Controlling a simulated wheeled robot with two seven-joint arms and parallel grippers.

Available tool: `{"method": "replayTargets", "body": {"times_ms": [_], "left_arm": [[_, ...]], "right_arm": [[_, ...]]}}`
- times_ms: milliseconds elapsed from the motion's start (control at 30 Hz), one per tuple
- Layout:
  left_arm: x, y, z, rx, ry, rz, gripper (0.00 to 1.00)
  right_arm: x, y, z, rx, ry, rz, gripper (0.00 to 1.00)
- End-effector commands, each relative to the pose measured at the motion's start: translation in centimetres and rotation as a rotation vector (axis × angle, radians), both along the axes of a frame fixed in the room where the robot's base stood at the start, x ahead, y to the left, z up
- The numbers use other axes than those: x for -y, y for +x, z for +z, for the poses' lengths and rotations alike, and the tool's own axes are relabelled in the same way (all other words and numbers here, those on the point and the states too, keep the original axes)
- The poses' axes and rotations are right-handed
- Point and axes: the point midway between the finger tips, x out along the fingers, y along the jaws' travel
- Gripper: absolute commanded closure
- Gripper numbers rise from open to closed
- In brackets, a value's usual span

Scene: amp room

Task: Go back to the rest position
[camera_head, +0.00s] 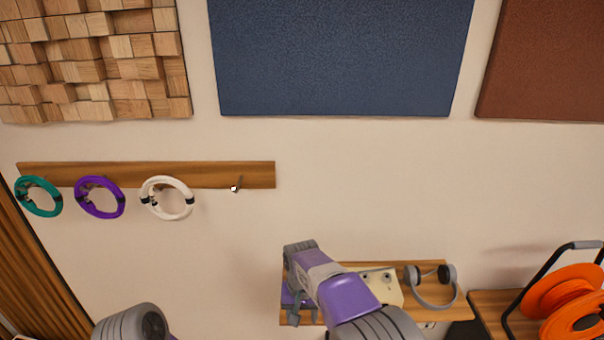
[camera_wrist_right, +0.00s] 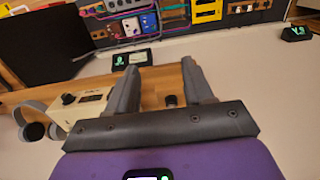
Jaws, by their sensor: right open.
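My right gripper (camera_head: 290,284) is in front of the small wooden shelf in the lower middle of the head view. In the right wrist view its two grey fingers (camera_wrist_right: 161,66) are spread apart, with nothing held between them. A cream box with a knob (camera_wrist_right: 84,106) and grey headphones (camera_wrist_right: 32,122) lie to the left of the fingers. Only a grey and purple part of my left arm shows at the lower left of the head view; its gripper is out of sight.
The wooden shelf (camera_head: 435,268) also carries the cream box (camera_head: 381,283) and headphones (camera_head: 434,284). An orange cable reel (camera_head: 565,295) stands at right. A wall rail (camera_head: 225,174) holds teal (camera_head: 38,210), purple (camera_head: 84,203) and white (camera_head: 180,211) cable coils; its rightmost peg (camera_head: 237,185) is bare.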

Motion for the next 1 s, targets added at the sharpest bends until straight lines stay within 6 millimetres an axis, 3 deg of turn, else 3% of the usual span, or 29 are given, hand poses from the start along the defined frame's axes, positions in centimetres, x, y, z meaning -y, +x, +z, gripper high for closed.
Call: {"method": "replayTargets", "body": {"times_ms": [33,267,467,567,600,733,833,1000], "left_arm": [[0.0,0.0,-0.5,0.000,0.000,0.000,0.57],[0.0,0.0,-2.0,0.000,0.000,0.000,0.57],[0.0,0.0,-3.9,-0.001,0.000,0.000,0.57],[0.0,-0.1,-5.4,-0.001,0.000,0.000,0.57],[0.0,-0.1,-6.2,-0.001,0.000,0.000,0.57],[0.0,-0.1,-8.6,-0.001,0.000,0.000,0.57],[0.0,-0.1,-10.1,-0.001,0.000,0.000,0.57],[0.0,-0.1,-11.6,-0.001,0.000,0.000,0.57]], "right_arm": [[0.8,-0.1,-1.9,-0.011,0.003,-0.009,0.49],[3.5,-0.9,-9.3,-0.030,0.036,-0.028,0.49],[6.3,-3.2,-17.6,-0.051,0.079,-0.053,0.49],[8.1,-6.0,-23.3,-0.066,0.116,-0.076,0.49],[8.9,-7.6,-26.0,-0.072,0.136,-0.090,0.49],[10.2,-13.4,-32.9,-0.072,0.214,-0.134,0.49],[10.4,-17.4,-36.0,-0.056,0.270,-0.168,0.49],[9.9,-21.9,-38.0,-0.024,0.337,-0.215,0.49]]}}
